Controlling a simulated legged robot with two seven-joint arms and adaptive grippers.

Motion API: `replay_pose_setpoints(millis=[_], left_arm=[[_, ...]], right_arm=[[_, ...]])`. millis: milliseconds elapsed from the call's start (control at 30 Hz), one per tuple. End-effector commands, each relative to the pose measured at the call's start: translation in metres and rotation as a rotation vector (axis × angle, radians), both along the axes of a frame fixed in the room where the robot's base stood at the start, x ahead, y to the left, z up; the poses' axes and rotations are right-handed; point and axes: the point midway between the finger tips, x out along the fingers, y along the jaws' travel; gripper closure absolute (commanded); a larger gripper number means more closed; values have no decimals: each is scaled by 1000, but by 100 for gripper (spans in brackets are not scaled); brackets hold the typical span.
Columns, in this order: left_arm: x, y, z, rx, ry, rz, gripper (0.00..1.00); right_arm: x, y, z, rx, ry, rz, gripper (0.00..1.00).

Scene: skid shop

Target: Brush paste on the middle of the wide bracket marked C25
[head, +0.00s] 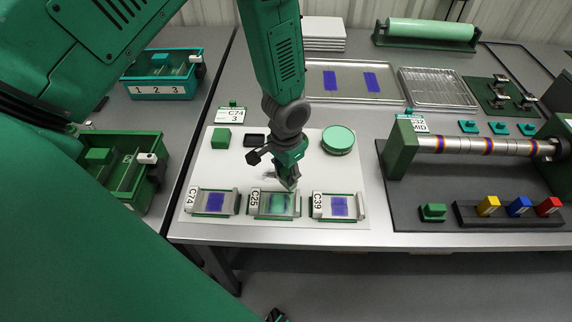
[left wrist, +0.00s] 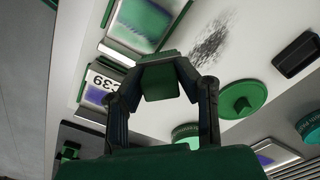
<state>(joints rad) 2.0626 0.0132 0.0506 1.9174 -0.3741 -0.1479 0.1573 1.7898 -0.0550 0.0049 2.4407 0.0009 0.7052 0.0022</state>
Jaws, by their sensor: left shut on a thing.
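The bracket marked C25 (head: 275,205) lies between two others at the front of the white mat. Its middle shows a mottled green patch, which also shows on the bracket in the left wrist view (left wrist: 142,25). My left gripper (head: 289,182) is just behind and above C25's right half. In the left wrist view its fingers (left wrist: 160,85) are shut on a green block-like piece, seemingly the brush's grip. The brush's bristles are hidden, so I cannot tell whether they touch the bracket. A round green tin (head: 338,140) stands behind, to the right. My right gripper is not in view.
Brackets C74 (head: 213,203) and C39 (head: 339,207), each with a purple patch, flank C25 closely. A green block (head: 221,138) and a small dark tray (head: 254,140) lie behind. A roller stand (head: 402,150) is at right. A dark smudge (left wrist: 212,40) marks the mat.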

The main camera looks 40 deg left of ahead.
Motion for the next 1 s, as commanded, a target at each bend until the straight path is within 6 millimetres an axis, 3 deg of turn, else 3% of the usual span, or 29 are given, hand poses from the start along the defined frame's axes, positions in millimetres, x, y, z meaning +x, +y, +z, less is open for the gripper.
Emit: replay_pose_setpoints(millis=[500,1000], left_arm=[[1,5,47,-2,4,4,100],[1,3,50,-1,5,3,100]], right_arm=[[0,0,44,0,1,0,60],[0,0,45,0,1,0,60]])
